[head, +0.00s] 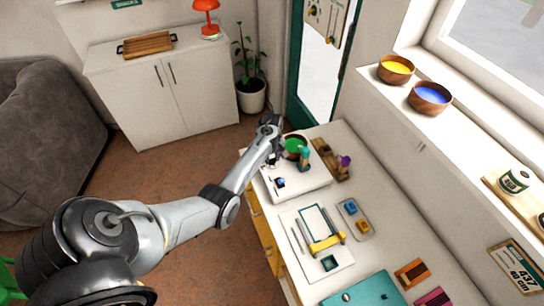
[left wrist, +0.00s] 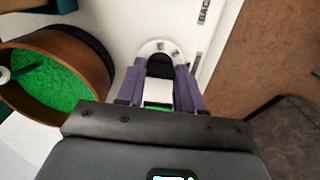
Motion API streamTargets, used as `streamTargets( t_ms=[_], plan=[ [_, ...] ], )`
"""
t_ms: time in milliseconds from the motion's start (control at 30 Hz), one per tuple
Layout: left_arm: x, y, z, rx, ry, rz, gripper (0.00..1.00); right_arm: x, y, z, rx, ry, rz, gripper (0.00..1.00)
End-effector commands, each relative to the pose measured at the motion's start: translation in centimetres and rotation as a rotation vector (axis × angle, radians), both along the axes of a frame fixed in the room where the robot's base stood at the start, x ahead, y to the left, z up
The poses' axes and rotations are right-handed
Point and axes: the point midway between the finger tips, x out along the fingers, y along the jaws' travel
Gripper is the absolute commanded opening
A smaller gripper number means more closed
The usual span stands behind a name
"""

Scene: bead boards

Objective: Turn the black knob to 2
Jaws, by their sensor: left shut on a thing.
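My left gripper (head: 274,160) reaches down to the far left part of a white unit (head: 305,190) on the bench. In the left wrist view its two purple fingers (left wrist: 160,88) are shut on the black knob (left wrist: 160,66), one finger on each side. A pale dial ring (left wrist: 158,46) with small dark marks surrounds the knob. The marks are too small to read, so I cannot tell the knob's setting. In the head view the gripper hides the knob. My right gripper is not in view.
A brown bowl of green beads (left wrist: 70,80) stands close beside the left gripper; it also shows in the head view (head: 295,140). A teal item (head: 304,158) stands beside it. A tray of blue and yellow pieces (head: 353,218) lies nearer on the bench.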

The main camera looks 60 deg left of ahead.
Motion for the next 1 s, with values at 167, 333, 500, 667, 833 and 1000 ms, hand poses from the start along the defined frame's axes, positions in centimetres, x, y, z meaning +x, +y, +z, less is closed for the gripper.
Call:
streamTargets(
  t_ms=[167,333,500,667,833,1000],
  plan=[
    [0.0,0.0,0.4,-0.002,0.001,-0.096,0.06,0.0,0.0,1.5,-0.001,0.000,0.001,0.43],
    [0.0,0.0,0.5,-0.002,0.001,-0.235,0.06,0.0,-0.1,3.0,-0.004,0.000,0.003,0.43],
    [0.0,0.1,0.4,-0.001,0.001,-0.390,0.06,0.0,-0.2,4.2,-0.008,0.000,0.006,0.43],
    [0.0,0.1,0.3,-0.001,0.000,-0.529,0.06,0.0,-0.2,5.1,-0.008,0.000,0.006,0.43],
    [0.0,0.1,0.2,0.000,0.000,-0.652,0.06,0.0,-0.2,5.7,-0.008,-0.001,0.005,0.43],
    [0.0,0.1,0.2,0.000,-0.001,-0.743,0.06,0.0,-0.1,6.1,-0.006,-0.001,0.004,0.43]
  ],
)
